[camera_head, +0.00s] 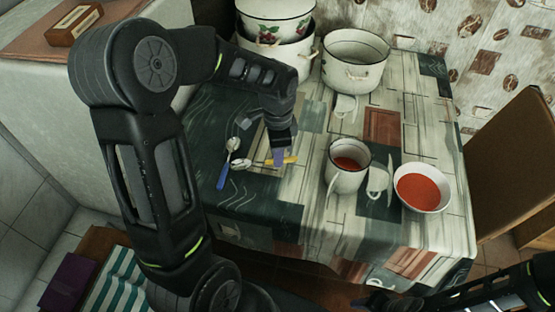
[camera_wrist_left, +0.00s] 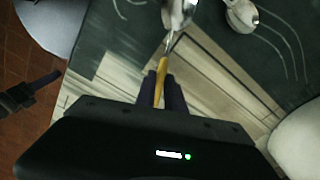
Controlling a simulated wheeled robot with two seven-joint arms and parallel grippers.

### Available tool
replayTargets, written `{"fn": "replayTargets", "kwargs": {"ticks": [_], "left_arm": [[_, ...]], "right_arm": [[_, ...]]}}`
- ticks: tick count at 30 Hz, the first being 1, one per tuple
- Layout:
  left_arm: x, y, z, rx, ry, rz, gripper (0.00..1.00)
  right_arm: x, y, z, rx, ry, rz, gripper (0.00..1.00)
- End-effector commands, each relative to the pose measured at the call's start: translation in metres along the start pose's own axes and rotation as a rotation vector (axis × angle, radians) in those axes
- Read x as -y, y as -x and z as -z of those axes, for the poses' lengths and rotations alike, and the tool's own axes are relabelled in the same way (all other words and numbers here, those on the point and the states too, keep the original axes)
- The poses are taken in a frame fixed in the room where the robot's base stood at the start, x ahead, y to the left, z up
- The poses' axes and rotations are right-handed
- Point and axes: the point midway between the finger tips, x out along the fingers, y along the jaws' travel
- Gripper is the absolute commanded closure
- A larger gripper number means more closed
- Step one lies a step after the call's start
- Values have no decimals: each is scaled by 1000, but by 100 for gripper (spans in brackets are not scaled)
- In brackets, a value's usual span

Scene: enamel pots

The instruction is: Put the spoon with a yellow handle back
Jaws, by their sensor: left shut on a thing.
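The spoon with a yellow handle (camera_head: 290,160) is at the left part of the table, its metal bowl pointing left. My left gripper (camera_head: 280,158) reaches down over it and is shut on the yellow handle. In the left wrist view the yellow handle (camera_wrist_left: 162,80) runs between the two dark fingers (camera_wrist_left: 162,92), with the metal bowl beyond them. I cannot tell whether the spoon touches the table. A spoon with a blue handle (camera_head: 222,178) lies just left of it. Part of my right arm (camera_head: 485,298) shows at the lower right; its jaws are not clear.
A white mug (camera_head: 346,178) with red contents and a white bowl (camera_head: 422,187) of red food stand at the right. White enamel pots (camera_head: 355,62) stand at the back. A wooden chair (camera_head: 515,165) is beyond the right edge. The table's front left is clear.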

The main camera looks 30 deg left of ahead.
Motion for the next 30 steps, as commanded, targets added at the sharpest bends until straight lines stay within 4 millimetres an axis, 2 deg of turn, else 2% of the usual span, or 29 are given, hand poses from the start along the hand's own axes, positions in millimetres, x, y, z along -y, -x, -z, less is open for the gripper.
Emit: {"fn": "replayTargets", "kwargs": {"ticks": [3,5,17,18,21,26,30], "left_arm": [[0,-18,0,2,0,-3,100],[0,-24,0,2,0,-2,100],[0,-30,0,0,0,0,100],[0,-29,0,0,0,0,85],[0,-28,0,0,0,0,77],[0,-28,0,0,0,0,65],[0,-28,0,0,0,0,65]], "right_arm": [[0,0,0,0,0,0,64],[0,0,0,0,0,0,64],[-1,-3,0,0,0,0,64],[-1,-3,0,0,0,0,64],[-1,-2,0,0,0,0,64],[-1,-2,0,0,0,0,64],[-1,-2,0,0,0,0,64]]}}
